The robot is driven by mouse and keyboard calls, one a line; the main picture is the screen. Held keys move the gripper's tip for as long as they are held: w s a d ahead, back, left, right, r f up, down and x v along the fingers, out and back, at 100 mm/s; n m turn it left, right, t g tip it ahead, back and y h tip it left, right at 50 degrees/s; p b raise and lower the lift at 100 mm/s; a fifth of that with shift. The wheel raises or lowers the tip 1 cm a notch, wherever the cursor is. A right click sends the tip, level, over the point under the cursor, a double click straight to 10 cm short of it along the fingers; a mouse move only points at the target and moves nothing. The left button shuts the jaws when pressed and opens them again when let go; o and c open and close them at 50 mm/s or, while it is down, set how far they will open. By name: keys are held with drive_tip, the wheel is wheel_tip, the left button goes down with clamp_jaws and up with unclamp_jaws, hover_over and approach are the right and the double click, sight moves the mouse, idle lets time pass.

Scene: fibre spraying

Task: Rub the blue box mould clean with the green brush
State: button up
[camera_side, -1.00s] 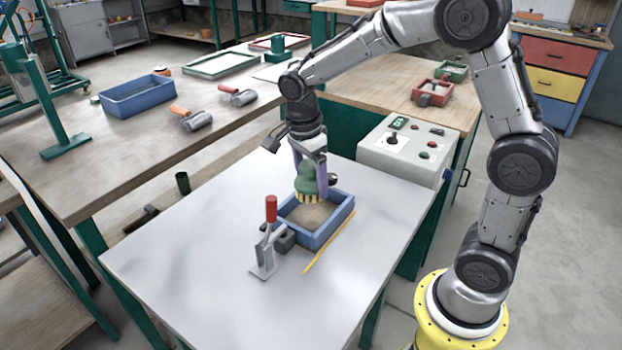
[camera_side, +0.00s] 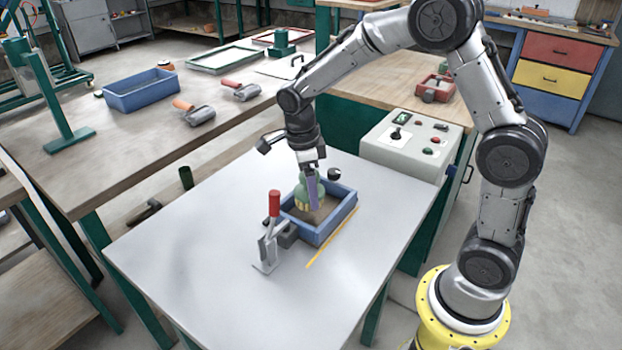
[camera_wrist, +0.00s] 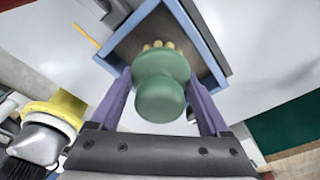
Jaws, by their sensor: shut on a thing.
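The blue box mould (camera_side: 331,228) lies on the white table, with a brownish inside floor. My gripper (camera_side: 310,190) is shut on the green brush (camera_side: 306,193) and holds it tilted, bristles down, inside the mould near its back-left part. In the wrist view the green brush (camera_wrist: 162,85) sits between the two purple fingers of my gripper (camera_wrist: 160,95). Its yellowish bristles point into the blue box mould (camera_wrist: 203,44). Whether the bristles touch the floor is hard to tell.
A toggle clamp with a red handle (camera_side: 274,204) stands at the mould's left. A yellow strip (camera_side: 331,238) lies along its right side. A control box (camera_side: 408,146) is at the table's back right. The front and left of the white table (camera_side: 190,250) are clear.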

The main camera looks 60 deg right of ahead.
drive_tip(key=shift+f, duration=2.3)
drive_tip(key=shift+d+r, duration=0.15)
drive_tip(key=shift+d, duration=0.75)
drive_tip(key=shift+c, duration=0.7)
drive_tip(key=shift+d, duration=0.85)
drive_tip(key=shift+a, duration=1.6)
drive_tip(key=shift+a+r, duration=0.15)
drive_tip(key=shift+r, duration=3.95)
drive_tip(key=shift+s, duration=0.1)
